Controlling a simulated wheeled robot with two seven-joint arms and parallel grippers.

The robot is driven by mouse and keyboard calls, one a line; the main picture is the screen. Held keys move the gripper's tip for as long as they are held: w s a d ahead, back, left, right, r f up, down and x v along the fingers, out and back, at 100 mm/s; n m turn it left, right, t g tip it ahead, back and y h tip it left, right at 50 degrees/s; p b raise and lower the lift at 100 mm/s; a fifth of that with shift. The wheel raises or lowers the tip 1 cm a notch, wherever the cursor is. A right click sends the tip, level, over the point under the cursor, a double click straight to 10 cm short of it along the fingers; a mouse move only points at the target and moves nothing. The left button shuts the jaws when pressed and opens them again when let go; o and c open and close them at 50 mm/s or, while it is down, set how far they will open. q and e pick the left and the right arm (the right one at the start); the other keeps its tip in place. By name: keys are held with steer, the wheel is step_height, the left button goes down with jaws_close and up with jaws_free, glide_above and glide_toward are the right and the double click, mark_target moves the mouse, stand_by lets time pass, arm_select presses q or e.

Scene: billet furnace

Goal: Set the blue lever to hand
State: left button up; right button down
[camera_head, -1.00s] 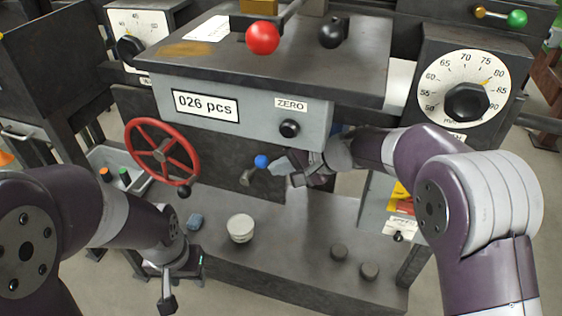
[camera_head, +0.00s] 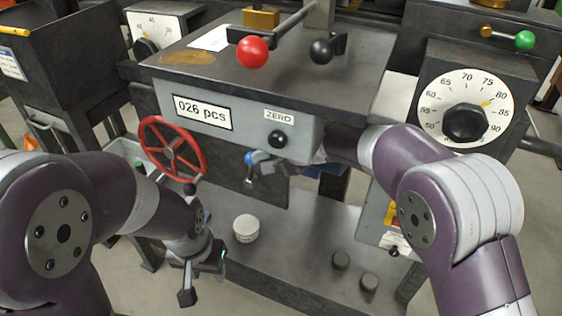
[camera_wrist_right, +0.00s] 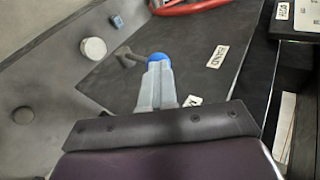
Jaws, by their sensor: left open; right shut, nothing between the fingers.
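The blue-knobbed lever shows below the counter box in the head view (camera_head: 250,158), and its knob also shows in the right wrist view (camera_wrist_right: 157,58). Its grey arm (camera_wrist_right: 128,54) runs left from the knob in the wrist view. A HAND label (camera_wrist_right: 217,56) is on the dark panel to the knob's right; a second label (camera_wrist_right: 192,101) is partly hidden by my gripper. My right gripper (camera_wrist_right: 158,68) is shut and empty, its fingertips at the knob, seemingly touching it. My left gripper (camera_head: 206,276) is open and empty, low in front of the bench.
A red handwheel (camera_head: 172,147) stands left of the lever. A white round tub (camera_head: 246,228) and two dark pucks (camera_head: 355,270) are on the bench shelf. The counter box (camera_head: 240,122) with its ZERO knob overhangs the lever. A dial (camera_head: 463,108) is at right.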

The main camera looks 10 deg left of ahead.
arm_select(q)
steer(key=shift+d, duration=0.1)
arm_select(e)
steer(key=shift+w+f, duration=0.1)
steer(key=shift+f, duration=0.05)
arm_select(q)
steer(key=shift+r, duration=0.1)
steer(key=shift+r+p, duration=0.8)
arm_select(e)
steer(key=v, duration=0.7)
arm_select(q)
steer(key=shift+c, duration=0.3)
arm_select(e)
steer(key=shift+d, duration=0.15)
